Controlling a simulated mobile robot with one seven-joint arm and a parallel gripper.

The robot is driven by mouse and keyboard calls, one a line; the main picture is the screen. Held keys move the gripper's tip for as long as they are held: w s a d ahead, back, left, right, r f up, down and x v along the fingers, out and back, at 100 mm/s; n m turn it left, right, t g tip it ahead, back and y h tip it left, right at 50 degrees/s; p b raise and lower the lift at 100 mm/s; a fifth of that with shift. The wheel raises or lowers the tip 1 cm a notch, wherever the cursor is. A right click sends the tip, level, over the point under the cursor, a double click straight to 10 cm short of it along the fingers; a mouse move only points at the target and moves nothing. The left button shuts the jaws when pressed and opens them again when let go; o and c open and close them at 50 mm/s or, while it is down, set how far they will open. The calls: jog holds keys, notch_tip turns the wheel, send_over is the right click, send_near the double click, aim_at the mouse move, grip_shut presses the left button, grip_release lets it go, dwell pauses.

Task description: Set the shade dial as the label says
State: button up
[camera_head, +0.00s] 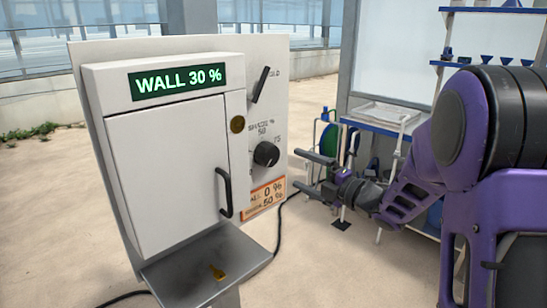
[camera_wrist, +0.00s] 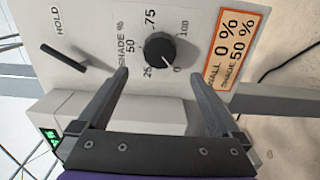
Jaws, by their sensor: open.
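The shade dial (camera_head: 266,154) is a round black knob on the white panel, with a scale from 0 to 100 around it. In the wrist view the dial (camera_wrist: 160,51) has a white mark that appears to point toward 0. The orange-framed label (camera_wrist: 232,46) reads wall 0 % and shade 50 %; it also shows in the head view (camera_head: 264,197). My gripper (camera_head: 303,171) is open and empty, to the right of the panel and apart from it. In the wrist view the dial lies beyond and between my fingertips (camera_wrist: 161,76).
A green display (camera_head: 177,82) reads WALL 30 % above a closed white door (camera_head: 165,175) with a black handle (camera_head: 224,193). A black lever (camera_head: 261,86) marked HOLD sits above the dial. A grey shelf (camera_head: 180,272) juts out below. A blue-shelved rack (camera_head: 385,128) stands behind my arm.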

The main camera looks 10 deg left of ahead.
aim_at(273, 157)
jog(key=x, duration=1.1)
jog(key=shift+d, duration=0.1)
jog(key=c, duration=1.2)
jog(key=shift+m, duration=0.3)
